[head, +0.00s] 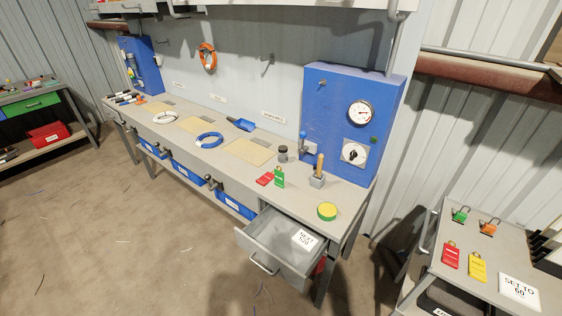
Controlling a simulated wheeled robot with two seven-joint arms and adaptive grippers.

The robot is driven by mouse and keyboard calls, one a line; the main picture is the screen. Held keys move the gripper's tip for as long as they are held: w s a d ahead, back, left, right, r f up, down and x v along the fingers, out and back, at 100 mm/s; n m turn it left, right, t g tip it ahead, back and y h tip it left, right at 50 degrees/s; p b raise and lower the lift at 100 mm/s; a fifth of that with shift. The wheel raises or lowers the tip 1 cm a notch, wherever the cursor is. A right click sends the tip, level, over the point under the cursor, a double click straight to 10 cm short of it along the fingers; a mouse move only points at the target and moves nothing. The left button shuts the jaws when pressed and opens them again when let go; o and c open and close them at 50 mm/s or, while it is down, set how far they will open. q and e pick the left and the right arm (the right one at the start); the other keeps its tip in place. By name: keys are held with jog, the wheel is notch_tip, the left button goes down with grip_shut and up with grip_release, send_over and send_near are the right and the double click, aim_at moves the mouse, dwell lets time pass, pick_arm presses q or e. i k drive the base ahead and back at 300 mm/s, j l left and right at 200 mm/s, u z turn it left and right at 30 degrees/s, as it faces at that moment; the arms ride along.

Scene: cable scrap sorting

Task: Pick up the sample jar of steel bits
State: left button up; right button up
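A small dark grey jar-like cylinder (283,154) stands upright on the long workbench, just left of the blue gauge panel. It looks like the sample jar, but it is too small to tell what is inside. Neither of my grippers shows in the head view, and nothing is seen touching the jar.
The workbench (330,186) also bears red and green tags (279,177), a wooden-handled tool in a grey block (318,178), a green-yellow round tin (327,211) and cable coils. The blue panel (343,115) rises behind. An open drawer (268,245) juts out in front. The floor (130,240) is mostly clear.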

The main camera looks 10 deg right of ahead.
aim_at(283, 153)
jog(key=i+j+z, duration=0.3)
jog(key=j, duration=0.3)
jog(key=i+j+z, duration=0.3)
jog(key=j, duration=0.35)
jog(key=i+j+z, duration=0.15)
jog(key=j, duration=0.2)
